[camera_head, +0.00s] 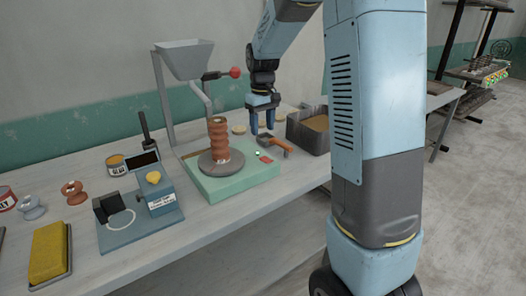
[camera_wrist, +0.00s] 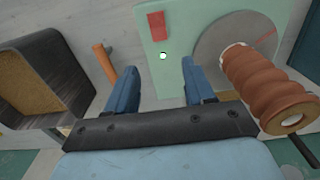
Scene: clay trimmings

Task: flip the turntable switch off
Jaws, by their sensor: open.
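The turntable has a pale green base (camera_head: 235,185) with a grey disc (camera_head: 208,166) that bears a ribbed terracotta clay piece (camera_head: 218,140). The red switch (camera_head: 265,158) lies on the base's right part; it also shows in the wrist view (camera_wrist: 157,26). A small lit, whitish-green lamp (camera_wrist: 163,56) sits beside it. My gripper (camera_head: 262,125) is open and empty, pointing down near the base's back right side. In the wrist view its blue fingers (camera_wrist: 156,78) stand apart, with the lamp and switch beyond the gap between them. I see no contact with the switch.
An orange-handled tool (camera_head: 277,145) lies right of the base, close to my gripper. A dark bin (camera_head: 310,140) stands further right. A grey hopper with a red-knobbed lever (camera_head: 235,72) rises behind. A blue device (camera_head: 150,215) and yellow sponge (camera_head: 50,253) are left.

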